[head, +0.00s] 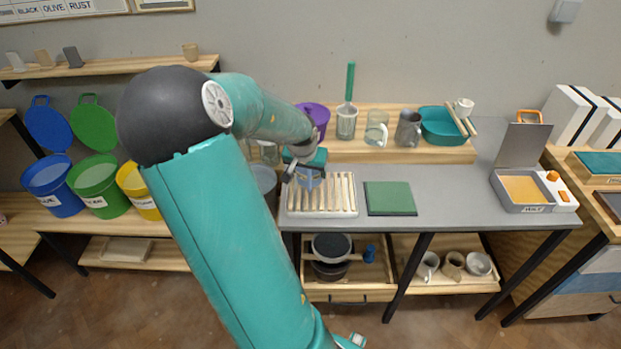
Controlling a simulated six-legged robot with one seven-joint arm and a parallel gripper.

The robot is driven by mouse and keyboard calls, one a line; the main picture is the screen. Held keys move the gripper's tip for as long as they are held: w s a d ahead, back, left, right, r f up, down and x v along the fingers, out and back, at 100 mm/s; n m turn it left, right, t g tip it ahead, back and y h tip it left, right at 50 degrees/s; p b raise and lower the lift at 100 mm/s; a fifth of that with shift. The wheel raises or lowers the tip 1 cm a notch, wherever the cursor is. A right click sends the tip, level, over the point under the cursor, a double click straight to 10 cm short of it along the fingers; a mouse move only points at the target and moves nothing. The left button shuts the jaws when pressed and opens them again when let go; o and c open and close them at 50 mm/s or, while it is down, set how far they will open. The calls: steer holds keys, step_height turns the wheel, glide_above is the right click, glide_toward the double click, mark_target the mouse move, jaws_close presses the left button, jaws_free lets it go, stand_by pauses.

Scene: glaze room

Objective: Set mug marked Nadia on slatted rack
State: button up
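The slatted rack (335,208), pale with several slats, lies on the grey worktop left of a green mat. My gripper (309,181) points down over its back left part, and my arm crosses the middle of the view. The fingers are small, and I cannot tell whether they are open or hold anything. No mug shows clearly on the visible slats. A grey mug (409,130) and a clear glass mug (376,130) stand on the wooden riser behind. Several mugs, including a pale one (428,266), stand on the lower shelf. I cannot read the name Nadia anywhere.
The green mat (390,198) lies right of the rack. A teal basin (443,126) and purple container (318,116) stand on the riser. An open wax box (523,190) is at the worktop's right. The worktop between mat and wax box is clear.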

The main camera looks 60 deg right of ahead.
steer(key=shift+s+d+f, duration=0.3)
steer(key=shift+f, duration=0.2)
steer(key=shift+w+f, duration=0.1)
steer(key=shift+f, duration=1.25)
steer(key=shift+f, duration=0.2)
steer(key=o, duration=1.2)
steer(key=shift+c, duration=0.2)
steer(key=shift+a+r, duration=0.2)
steer(key=shift+r, duration=0.35)
steer(key=v, duration=1.1)
